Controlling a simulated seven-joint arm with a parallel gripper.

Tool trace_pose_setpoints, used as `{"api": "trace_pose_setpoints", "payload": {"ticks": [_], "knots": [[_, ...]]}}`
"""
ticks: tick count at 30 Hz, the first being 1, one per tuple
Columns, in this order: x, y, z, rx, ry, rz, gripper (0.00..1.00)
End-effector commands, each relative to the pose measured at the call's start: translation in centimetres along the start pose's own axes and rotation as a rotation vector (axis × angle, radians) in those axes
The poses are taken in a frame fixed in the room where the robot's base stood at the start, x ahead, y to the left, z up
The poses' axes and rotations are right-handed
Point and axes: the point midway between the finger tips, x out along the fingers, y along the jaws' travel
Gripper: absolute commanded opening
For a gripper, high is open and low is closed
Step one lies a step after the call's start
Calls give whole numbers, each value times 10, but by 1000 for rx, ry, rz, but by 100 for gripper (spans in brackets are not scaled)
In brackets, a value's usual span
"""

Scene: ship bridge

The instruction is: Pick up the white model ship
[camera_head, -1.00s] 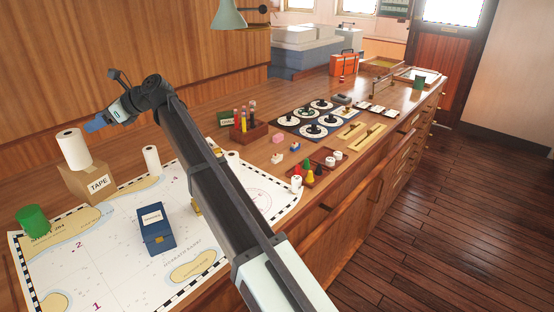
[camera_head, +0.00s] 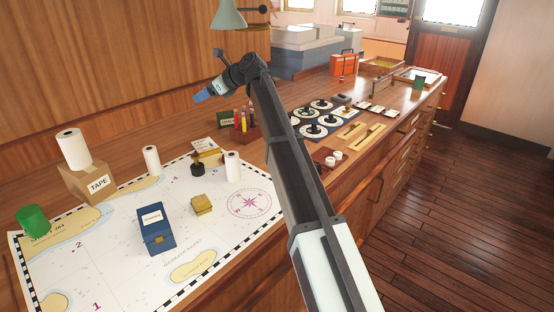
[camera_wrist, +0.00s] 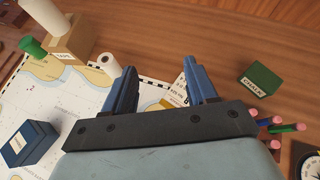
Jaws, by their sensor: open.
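My gripper (camera_head: 203,95) is open and empty, held in the air above the back of the counter. In the wrist view its two blue fingers stand apart (camera_wrist: 163,82) over the chart's edge. I cannot make out a white model ship in either current view. My arm covers a strip of the counter right of the pen rack, where small coloured pieces lay in the earlier head view. I cannot tell whether the ship is among them.
The chart (camera_head: 110,265) bears a blue box (camera_head: 156,230), a brass box (camera_head: 202,205) and white rolls (camera_head: 232,165). A TAPE carton (camera_head: 88,183) and green cylinder (camera_head: 33,220) stand left. A green CHALK box (camera_wrist: 261,79) is behind. A dial board (camera_head: 293,128) lies beyond my arm.

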Motion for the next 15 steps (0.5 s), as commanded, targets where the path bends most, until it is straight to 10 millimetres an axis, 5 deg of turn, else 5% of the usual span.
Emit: {"api": "trace_pose_setpoints", "payload": {"ticks": [4, 15], "knots": [[-25, -30, -30, -92, 104, -38, 57], [-57, -58, -76, -500, 313, 0, 57]]}}
